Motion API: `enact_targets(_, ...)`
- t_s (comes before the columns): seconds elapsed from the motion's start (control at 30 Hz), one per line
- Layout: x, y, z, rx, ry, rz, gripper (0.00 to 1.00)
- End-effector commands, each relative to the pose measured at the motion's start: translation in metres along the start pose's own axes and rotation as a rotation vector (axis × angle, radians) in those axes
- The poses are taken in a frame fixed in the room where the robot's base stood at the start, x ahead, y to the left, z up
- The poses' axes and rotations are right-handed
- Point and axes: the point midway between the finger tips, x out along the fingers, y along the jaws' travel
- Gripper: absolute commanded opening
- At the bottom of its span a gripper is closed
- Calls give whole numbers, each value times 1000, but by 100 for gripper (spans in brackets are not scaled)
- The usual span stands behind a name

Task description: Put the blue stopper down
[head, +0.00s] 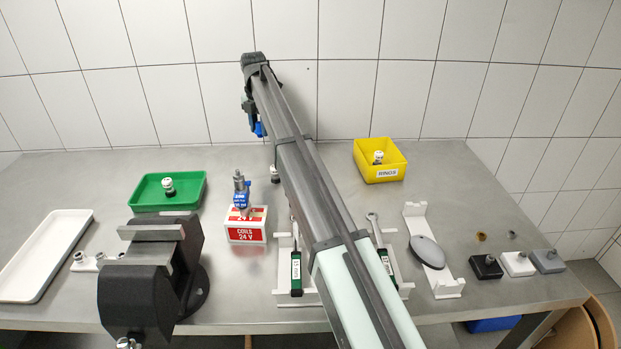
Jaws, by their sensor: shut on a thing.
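My arm reaches from the front right toward the back of the bench. My gripper (252,118) is at its far end, seen small in front of the tiled wall and above the bench. A small blue piece, the blue stopper (259,129), shows at the fingertips, and the gripper is shut on it. It appears to be held clear of the bench top, with the arm hiding part of this area. The fingers are small and dark, so the exact grip on the stopper is hard to make out.
A red-and-white coils box (246,234) has a blue-and-metal valve (240,190) by it. A green tray (141,196), a yellow bin (393,168), a white tray (38,262) and a dark vise (140,280) stand around. Bare bench (330,170) lies behind the arm.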

Motion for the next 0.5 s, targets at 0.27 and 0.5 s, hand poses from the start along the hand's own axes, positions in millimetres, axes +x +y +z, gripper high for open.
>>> enact_targets(0.27,-20,-101,57,119,-1,1,10)
enact_targets(0.5,-25,-207,53,207,-1,1,10)
